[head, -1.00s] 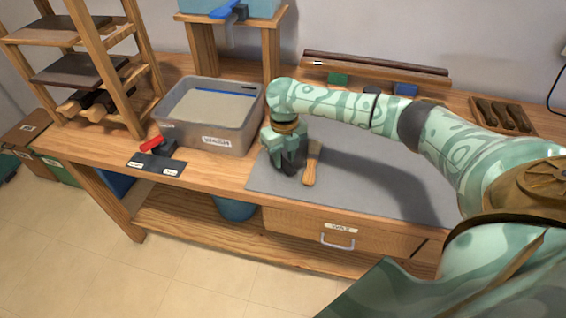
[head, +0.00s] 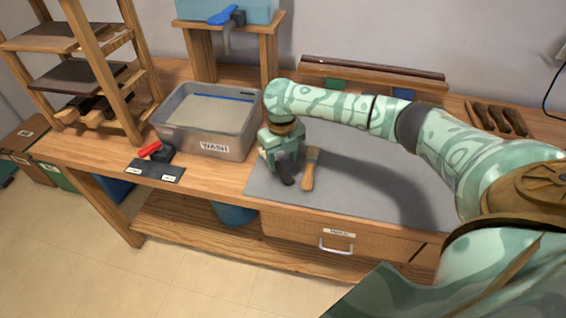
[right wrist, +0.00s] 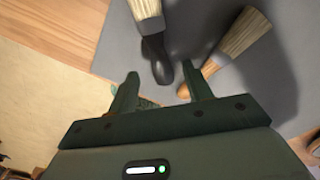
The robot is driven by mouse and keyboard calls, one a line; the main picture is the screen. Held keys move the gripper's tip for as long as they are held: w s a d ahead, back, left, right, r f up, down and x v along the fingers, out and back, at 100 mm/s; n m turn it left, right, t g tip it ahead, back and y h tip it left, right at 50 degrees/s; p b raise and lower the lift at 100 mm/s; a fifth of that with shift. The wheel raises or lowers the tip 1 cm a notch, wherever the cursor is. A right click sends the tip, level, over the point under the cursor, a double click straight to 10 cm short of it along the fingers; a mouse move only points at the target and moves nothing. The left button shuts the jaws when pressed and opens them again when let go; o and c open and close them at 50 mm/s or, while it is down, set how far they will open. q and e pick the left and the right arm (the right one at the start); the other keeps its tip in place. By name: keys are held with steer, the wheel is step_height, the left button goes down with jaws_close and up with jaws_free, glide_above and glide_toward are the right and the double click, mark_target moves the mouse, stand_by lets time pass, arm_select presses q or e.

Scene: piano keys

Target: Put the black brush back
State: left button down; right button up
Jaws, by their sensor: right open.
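The black brush (right wrist: 157,58), with a dark handle and pale bristles, lies on the grey mat (head: 375,178) in the right wrist view. Its handle end points towards the gap between the fingers of my right gripper (right wrist: 161,88). The gripper is open, and I see no grip on the brush. In the head view my right gripper (head: 284,168) points down over the mat's left end and mostly hides the black brush. A wooden-handled brush (head: 311,170) lies close to its right; it also shows in the right wrist view (right wrist: 236,40). My left gripper is out of view.
A grey WASH tub (head: 214,147) stands left of the mat. A small black labelled plate (head: 155,171) with a red-and-black item is at the front left. A wooden rack (head: 118,75) stands far left. A wooden tray (head: 497,118) is at the back right. The mat's middle is clear.

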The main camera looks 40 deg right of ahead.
mark_target(282, 170)
step_height(282, 170, up, 9)
steer(key=p, duration=0.3)
steer(key=s+a+f+m+t+y, duration=0.1)
steer(key=a+f+m+t+y, duration=0.2)
steer(key=a+m, duration=0.65)
steer(key=s+a+f+m+t+y, duration=0.15)
steer(key=a+m+t+y, duration=0.25)
steer(key=a, duration=1.1)
steer(key=s+d+f+m+h, duration=0.2)
steer(key=s+d+f+m, duration=0.2)
steer(key=f, duration=0.5)
steer(key=s+d+f+m+h, duration=0.1)
steer(key=s+d+f+m, duration=0.25)
steer(key=f, duration=0.55)
steer(key=s+d+f+m+h, duration=0.2)
steer(key=s+d+f+m, duration=0.15)
steer(key=f, duration=0.55)
steer(key=s+d+f+m+g, duration=0.1)
steer(key=s+f, duration=0.4)
steer(key=s, duration=0.7)
steer(key=s+d+f+m+g+h, duration=0.1)
steer(key=s+f, duration=0.4)
steer(key=s, duration=0.8)
steer(key=s+d+f+m+g+h, duration=0.1)
steer(key=s+d+f+m+g, duration=0.2)
steer(key=s, duration=0.9)
steer(key=shift+s+d+f+m+g, duration=0.2)
steer(key=shift+f+m+g, duration=0.3)
steer(key=shift+f+m, duration=0.5)
